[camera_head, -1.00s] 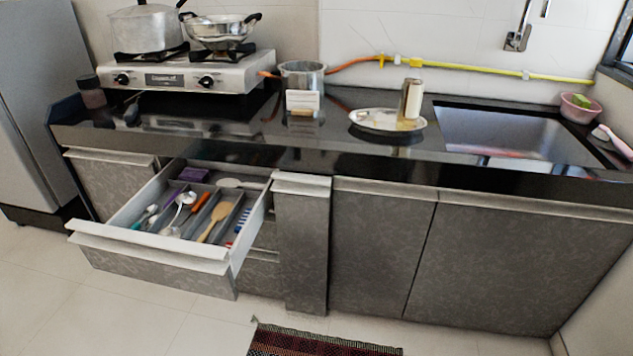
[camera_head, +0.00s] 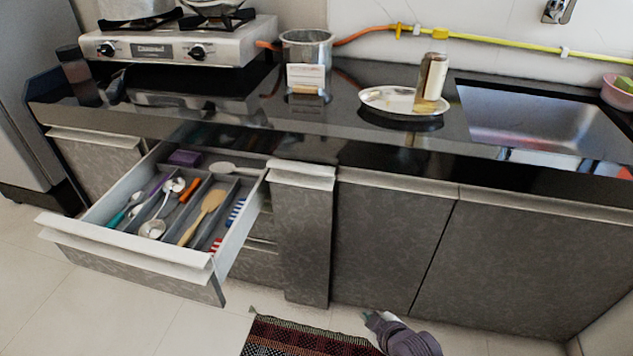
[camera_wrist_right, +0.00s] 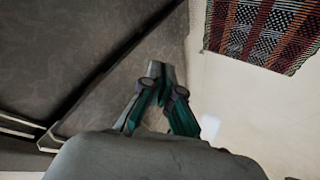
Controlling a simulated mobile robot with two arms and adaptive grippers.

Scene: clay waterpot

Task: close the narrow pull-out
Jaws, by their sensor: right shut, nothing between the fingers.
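The narrow pull-out (camera_head: 303,235) has a grey mottled front with a pale handle strip (camera_head: 302,175) on top. It stands between the open drawer and the wide cabinet doors, and its front sits a little forward of the doors. My right gripper (camera_head: 371,319) is low at the bottom of the head view, near the floor, right of the pull-out and apart from it. In the right wrist view its fingers (camera_wrist_right: 160,84) are together and empty, close to grey cabinet fronts (camera_wrist_right: 110,45). My left gripper is not in view.
A wide drawer (camera_head: 130,250) with cutlery stands far out, left of the pull-out. A woven mat (camera_head: 300,338) lies on the floor in front; it also shows in the right wrist view (camera_wrist_right: 265,30). Cabinet doors (camera_head: 390,240) to the right are shut. A dark counter (camera_head: 350,150) runs above.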

